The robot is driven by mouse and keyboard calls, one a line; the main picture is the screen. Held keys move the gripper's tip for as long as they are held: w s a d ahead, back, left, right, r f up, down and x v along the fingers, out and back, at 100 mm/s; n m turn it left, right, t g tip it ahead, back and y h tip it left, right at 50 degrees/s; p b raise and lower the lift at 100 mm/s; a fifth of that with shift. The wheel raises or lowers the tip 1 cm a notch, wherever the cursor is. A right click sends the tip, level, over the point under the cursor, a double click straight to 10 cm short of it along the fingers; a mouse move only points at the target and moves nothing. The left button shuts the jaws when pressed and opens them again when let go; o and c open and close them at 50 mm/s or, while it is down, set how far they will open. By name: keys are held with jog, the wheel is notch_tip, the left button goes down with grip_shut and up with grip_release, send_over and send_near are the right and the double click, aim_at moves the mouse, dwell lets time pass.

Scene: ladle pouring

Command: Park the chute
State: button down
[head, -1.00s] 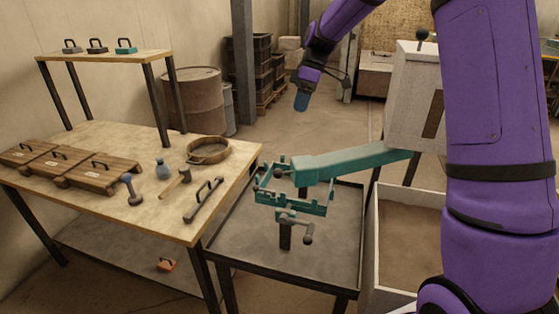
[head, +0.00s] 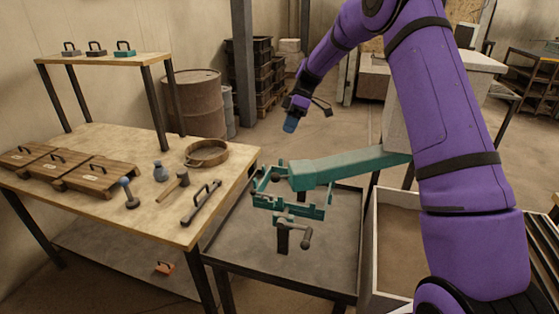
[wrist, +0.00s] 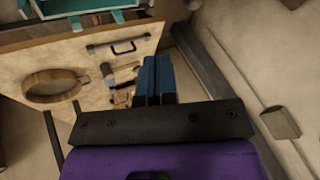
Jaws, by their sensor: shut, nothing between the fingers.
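The teal chute (head: 345,166) runs from the light hopper box at the right to the teal frame (head: 290,203) over the low dark tray table. Its left end sits above the frame. My gripper (head: 290,125) is in the air behind and above the chute's left end, pointing down, apart from it. In the wrist view the blue fingers (wrist: 156,80) are together with nothing between them. A teal piece (wrist: 85,8) shows at the top left of the wrist view; I cannot tell which part it is.
The wooden table (head: 100,140) at left holds lidded boxes, a hammer-like tool (head: 172,186), a round sieve (head: 207,153) and a black-handled bar (head: 201,203). A shelf (head: 105,58) carries several handled blocks. A white-walled bin (head: 374,250) stands below the chute. Open floor lies behind.

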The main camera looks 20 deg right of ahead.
jog(key=s+a+f, duration=0.6)
jog(key=f, duration=0.3)
jog(key=shift+s, duration=0.3)
jog(key=shift+s, duration=0.1)
